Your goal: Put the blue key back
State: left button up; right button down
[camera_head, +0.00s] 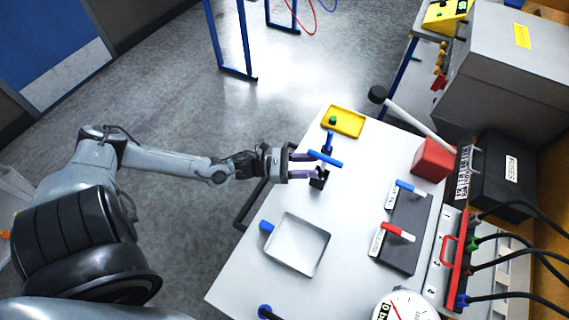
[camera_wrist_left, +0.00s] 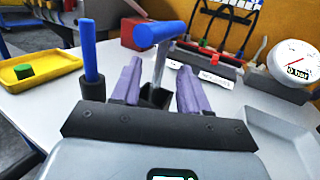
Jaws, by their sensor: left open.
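A blue T-handled key (camera_head: 325,159) stands at the back of the white table, with a blue crossbar. In the left wrist view the key's blue crossbar (camera_wrist_left: 160,34) tops a thin metal shaft that runs down to a small black block (camera_wrist_left: 155,96). The block also shows in the head view (camera_head: 319,181). My left gripper (camera_head: 304,166) has its purple fingers apart, one on each side of the shaft in the wrist view (camera_wrist_left: 155,85). A gap shows between shaft and fingers. Whether the shaft's tip sits in the block is unclear. My right gripper is out of view.
An upright blue peg (camera_head: 329,139) stands close behind the key. A yellow tray (camera_head: 357,133) holds a green piece. A pale tray (camera_head: 322,270), a dark plate (camera_head: 411,213) with blue and red handles, a red box (camera_head: 432,160) and a gauge (camera_head: 405,308) stand around.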

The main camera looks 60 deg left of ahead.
pick_arm(q)
jog(key=v, duration=0.7)
jog(key=shift+s+a+p, duration=0.25)
jog(key=shift+s+p, duration=0.05)
jog(key=shift+p, duration=0.05)
